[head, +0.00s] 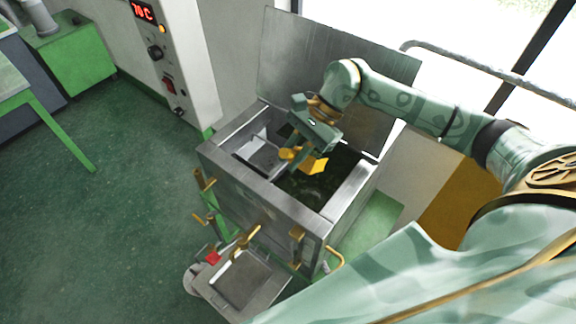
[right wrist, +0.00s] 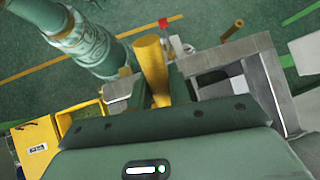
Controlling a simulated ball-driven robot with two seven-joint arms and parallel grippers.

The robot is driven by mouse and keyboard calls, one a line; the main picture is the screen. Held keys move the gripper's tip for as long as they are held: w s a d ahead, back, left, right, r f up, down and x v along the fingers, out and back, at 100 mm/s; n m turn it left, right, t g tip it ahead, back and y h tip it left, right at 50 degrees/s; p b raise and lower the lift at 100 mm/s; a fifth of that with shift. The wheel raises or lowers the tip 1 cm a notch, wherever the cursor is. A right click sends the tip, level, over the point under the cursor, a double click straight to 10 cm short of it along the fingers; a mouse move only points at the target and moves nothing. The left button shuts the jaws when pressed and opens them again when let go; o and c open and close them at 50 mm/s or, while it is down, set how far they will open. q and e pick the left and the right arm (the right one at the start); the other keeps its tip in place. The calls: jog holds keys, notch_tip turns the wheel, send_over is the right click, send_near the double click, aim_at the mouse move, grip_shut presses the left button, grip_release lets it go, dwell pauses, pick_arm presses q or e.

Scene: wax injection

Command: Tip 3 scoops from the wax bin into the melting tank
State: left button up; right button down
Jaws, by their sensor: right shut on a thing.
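The melting tank (head: 318,227) is an open metal box with its lid (head: 300,55) raised at the back. Its inside is dark, with a pale metal compartment on the left. My right gripper (head: 303,150) is over the opening, shut on a yellow scoop (head: 313,166). In the right wrist view, the scoop's yellow handle (right wrist: 152,68) stands between the fingers. Whether the scoop holds wax cannot be told. An orange-yellow box (head: 455,205), possibly the wax bin, is partly hidden behind my right arm. My left gripper is not in view.
A control cabinet (head: 180,60) with a red 70 C display stands behind the tank at left. A metal tray (head: 268,290) and brass handles are at the tank's front. A rail (head: 500,72) runs by the window.

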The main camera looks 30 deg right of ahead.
jog(key=shift+w+d+b, duration=0.25)
jog(key=shift+b, duration=0.1)
jog(key=shift+w+d+r+y+b, duration=0.1)
jog(key=shift+w+d+y+b, duration=0.1)
jog(key=shift+y+b, duration=0.2)
jog(key=shift+d+r+y+b, duration=0.45)
jog(key=shift+d+y+b, duration=0.1)
jog(key=shift+b, duration=0.45)
jog(key=b, duration=0.1)
jog(key=d+g+y+b, duration=0.1)
jog(key=b, duration=0.1)
jog(key=shift+w+d+r+m, duration=0.25)
jog(key=shift+w+r+m, duration=0.05)
jog(key=shift+w+r, duration=0.1)
jog(key=shift+d+r+y+b, duration=0.3)
jog(key=shift+y+b, duration=0.15)
jog(key=shift+b, duration=0.25)
jog(key=shift+r, duration=0.1)
